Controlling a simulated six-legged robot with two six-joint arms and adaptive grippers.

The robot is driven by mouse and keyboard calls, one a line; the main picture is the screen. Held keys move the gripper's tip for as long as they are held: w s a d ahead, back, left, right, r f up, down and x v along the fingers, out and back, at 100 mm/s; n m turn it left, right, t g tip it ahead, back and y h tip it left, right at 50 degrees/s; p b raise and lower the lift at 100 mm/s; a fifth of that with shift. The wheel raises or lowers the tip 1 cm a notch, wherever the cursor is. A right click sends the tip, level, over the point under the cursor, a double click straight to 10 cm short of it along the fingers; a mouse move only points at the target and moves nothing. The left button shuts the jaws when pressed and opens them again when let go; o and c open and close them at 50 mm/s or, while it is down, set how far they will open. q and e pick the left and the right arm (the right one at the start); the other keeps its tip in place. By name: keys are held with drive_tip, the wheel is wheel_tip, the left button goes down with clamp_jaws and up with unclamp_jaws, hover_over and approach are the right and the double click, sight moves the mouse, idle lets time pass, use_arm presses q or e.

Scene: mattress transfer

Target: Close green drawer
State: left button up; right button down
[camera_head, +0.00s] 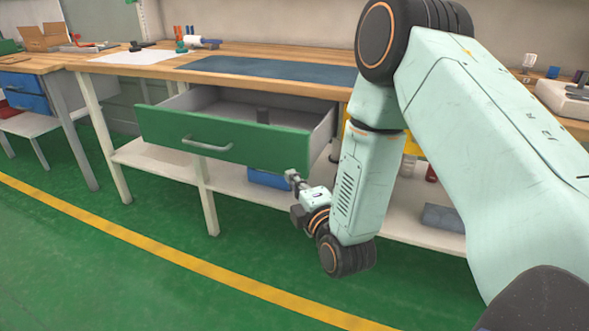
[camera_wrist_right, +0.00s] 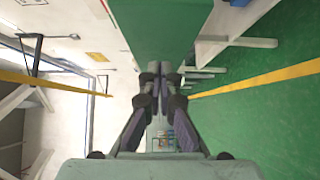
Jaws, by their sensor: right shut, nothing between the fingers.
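The green drawer (camera_head: 225,138) is pulled out from under the wooden workbench, with its grey inside and a dark item in it showing from above. A grey bar handle (camera_head: 207,144) is on its front. My right gripper (camera_head: 291,176) is shut and empty, just in front of the drawer front's lower right corner; I cannot tell if it touches. In the right wrist view the shut fingers (camera_wrist_right: 160,72) point toward the green drawer front (camera_wrist_right: 158,30), which fills the top middle. My left gripper is not in view.
The workbench top (camera_head: 285,56) carries a dark blue mat (camera_head: 270,71) and a white sheet. A lower shelf (camera_head: 160,158) holds a blue bin (camera_head: 268,179) and a grey box (camera_head: 442,217). The green floor with a yellow line (camera_head: 150,249) is clear in front.

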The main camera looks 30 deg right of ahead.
sight(289, 155)
drive_tip(key=w+d, duration=0.1)
drive_tip(key=w+d+b, duration=0.1)
drive_tip(key=w, duration=0.1)
drive_tip(key=w+b, duration=0.1)
drive_tip(key=w, duration=0.1)
drive_tip(key=shift+w+d+f, duration=0.1)
drive_tip(key=shift+w+d, duration=0.1)
drive_tip(key=shift+d, duration=0.2)
drive_tip(key=shift+w+d, duration=0.3)
drive_tip(key=shift+d, duration=0.05)
drive_tip(key=shift+d, duration=0.15)
